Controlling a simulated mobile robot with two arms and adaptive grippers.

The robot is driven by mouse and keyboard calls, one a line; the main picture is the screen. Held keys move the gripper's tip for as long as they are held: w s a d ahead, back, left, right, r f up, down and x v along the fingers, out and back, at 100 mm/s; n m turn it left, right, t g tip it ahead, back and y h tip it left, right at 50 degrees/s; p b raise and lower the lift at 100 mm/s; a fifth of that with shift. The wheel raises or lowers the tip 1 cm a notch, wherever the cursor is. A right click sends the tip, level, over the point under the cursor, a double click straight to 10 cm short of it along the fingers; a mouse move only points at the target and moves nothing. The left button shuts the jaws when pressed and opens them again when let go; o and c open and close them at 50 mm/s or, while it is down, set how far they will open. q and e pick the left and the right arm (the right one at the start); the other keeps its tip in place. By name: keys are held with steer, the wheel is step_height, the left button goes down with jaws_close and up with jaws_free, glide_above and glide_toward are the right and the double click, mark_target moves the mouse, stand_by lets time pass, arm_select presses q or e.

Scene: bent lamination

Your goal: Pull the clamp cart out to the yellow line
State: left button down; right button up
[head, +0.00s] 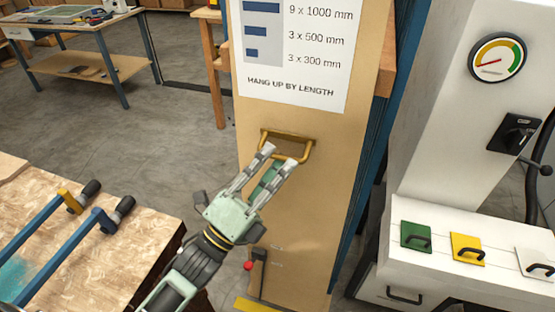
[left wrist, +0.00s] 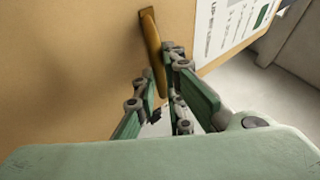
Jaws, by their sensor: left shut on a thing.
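The clamp cart (head: 262,205) is a tall tan panel in the middle of the head view, with a white sign (head: 297,45) reading "HANG UP BY LENGTH". Its brass handle (head: 307,150) is a bar pull below the sign. My left gripper (head: 279,158) reaches up to the handle and is shut on its lower bar. In the left wrist view the handle (left wrist: 151,45) stands upright between the fingers, close to the panel face. Part of a yellow line (head: 255,305) shows on the floor at the cart's foot. My right gripper is not in view.
A wooden bench (head: 105,262) with blue bar clamps (head: 70,255) stands at lower left. A white machine (head: 455,225) with a gauge and coloured handled blocks stands at right. A red-knobbed lever (head: 250,266) is low on the cart.

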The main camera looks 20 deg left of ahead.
arm_select(q)
steer(key=shift+s+r, duration=0.15)
steer(key=shift+r, duration=0.65)
steer(key=c, duration=1.9)
jaws_free()
steer(key=shift+s+a, duration=0.1)
steer(key=shift+o, duration=0.3)
steer(key=shift+f, duration=0.1)
steer(key=shift+f, duration=0.15)
steer(key=v, duration=1.2)
steer(key=shift+f, duration=0.15)
